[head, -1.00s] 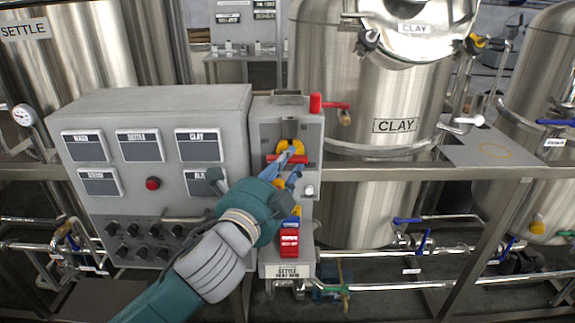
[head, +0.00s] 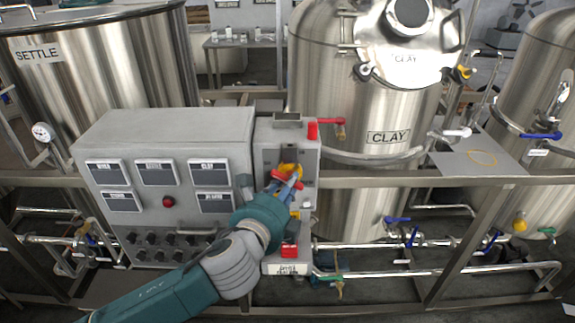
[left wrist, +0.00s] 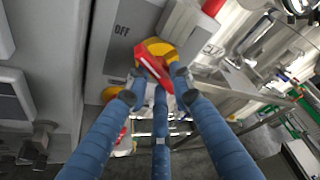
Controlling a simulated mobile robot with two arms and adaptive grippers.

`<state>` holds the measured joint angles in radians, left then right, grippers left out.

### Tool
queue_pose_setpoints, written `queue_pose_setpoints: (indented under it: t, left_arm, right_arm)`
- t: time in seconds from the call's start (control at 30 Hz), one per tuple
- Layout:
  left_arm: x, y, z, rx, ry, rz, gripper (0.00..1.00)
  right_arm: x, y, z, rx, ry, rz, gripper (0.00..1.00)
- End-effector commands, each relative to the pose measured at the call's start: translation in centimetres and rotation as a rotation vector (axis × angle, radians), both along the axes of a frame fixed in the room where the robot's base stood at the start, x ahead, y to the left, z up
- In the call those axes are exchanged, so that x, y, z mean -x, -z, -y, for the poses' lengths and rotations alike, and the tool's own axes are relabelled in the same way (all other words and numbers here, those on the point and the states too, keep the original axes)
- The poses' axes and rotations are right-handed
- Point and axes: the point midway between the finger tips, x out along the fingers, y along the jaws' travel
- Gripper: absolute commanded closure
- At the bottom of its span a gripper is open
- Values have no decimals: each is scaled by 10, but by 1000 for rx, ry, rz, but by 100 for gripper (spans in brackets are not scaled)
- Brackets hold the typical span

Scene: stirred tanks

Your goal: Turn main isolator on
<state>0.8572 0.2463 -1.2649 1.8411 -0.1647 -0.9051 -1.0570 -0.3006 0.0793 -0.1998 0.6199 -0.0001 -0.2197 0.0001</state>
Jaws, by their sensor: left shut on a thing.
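The main isolator is a red handle (head: 284,177) on a yellow round plate (head: 290,169), set in the grey switch box (head: 309,160). In the left wrist view the red handle (left wrist: 152,66) lies slanted across the yellow plate (left wrist: 158,47), with an "OFF" mark (left wrist: 122,30) on the box beside it. My left gripper (head: 288,182) is at the box, its blue fingers shut on the red handle; the fingers also show in the left wrist view (left wrist: 159,84). They hide part of the handle. My right gripper is not in view.
A grey control panel (head: 130,228) with small displays and a red button (head: 168,202) stands left of the box. Steel tanks (head: 385,170) stand behind, and a metal rail (head: 380,181) runs to the right.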

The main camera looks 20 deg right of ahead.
Motion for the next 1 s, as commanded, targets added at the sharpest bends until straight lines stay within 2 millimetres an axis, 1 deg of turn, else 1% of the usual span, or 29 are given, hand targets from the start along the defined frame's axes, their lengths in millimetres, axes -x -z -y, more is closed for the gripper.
queue_pose_setpoints:
  t: [0.03, 0.2, 0.4, 0.6, 0.8, 1.0]
  left_arm:
    - [0, -5, -1, -53, -4, 2, 100]
    - [1, -5, -1, -209, -3, 47, 100]
    - [1, -4, -1, -391, -2, 99, 100]
    - [1, -2, 0, -569, -1, 153, 100]
    - [1, -1, 0, -729, -1, 199, 100]
    - [1, 0, 0, -853, -1, 234, 100]
  right_arm:
    - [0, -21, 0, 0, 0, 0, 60]
    - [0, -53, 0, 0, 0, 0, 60]
    - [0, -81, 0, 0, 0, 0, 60]
    - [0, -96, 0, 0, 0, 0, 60]
    - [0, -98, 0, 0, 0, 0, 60]
    - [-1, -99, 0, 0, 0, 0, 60]
